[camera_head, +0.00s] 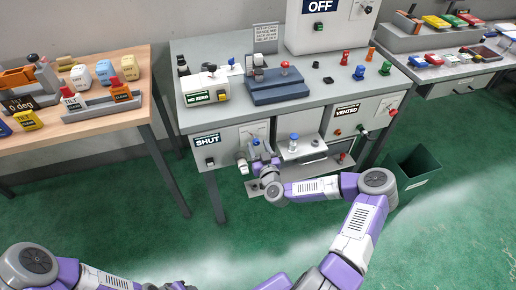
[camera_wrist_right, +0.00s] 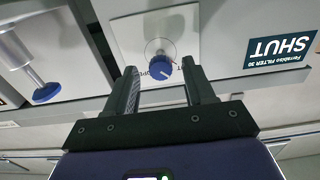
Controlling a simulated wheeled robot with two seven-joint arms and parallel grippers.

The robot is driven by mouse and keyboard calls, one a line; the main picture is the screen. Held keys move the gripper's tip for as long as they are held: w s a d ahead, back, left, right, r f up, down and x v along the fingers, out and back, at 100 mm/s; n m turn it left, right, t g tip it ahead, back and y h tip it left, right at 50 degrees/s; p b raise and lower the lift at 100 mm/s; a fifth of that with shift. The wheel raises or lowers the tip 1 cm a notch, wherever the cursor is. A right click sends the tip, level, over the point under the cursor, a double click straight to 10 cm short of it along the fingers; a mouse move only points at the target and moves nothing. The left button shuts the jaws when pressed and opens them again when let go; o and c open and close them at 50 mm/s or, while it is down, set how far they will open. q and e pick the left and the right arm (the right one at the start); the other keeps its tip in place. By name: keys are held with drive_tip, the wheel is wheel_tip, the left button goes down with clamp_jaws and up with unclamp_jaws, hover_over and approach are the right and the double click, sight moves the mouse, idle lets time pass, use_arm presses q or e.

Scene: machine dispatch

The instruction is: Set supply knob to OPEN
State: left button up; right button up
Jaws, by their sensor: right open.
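The supply knob is a round blue knob (camera_wrist_right: 161,67) with a white pointer line, on a white plate with partly hidden lettering that looks like OPEN. In the head view the knob is largely hidden by my gripper. The sign beside it reads SHUT (camera_wrist_right: 282,47); it also shows on the cabinet front in the head view (camera_head: 208,141). My right gripper (camera_head: 263,155) is in front of this panel. In the right wrist view its open fingers (camera_wrist_right: 159,72) are on either side of the knob, with gaps visible. Only part of my left arm shows, at the bottom left.
A blue-capped post (camera_wrist_right: 47,93) is close to the left of my right gripper in the wrist view; it stands on a small shelf in the head view (camera_head: 293,138). A VENTED panel (camera_head: 346,112) is to the right. A green bin (camera_head: 412,175) stands on the floor.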

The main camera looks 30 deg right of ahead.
drive_tip(key=shift+w, duration=0.35)
clamp_jaws()
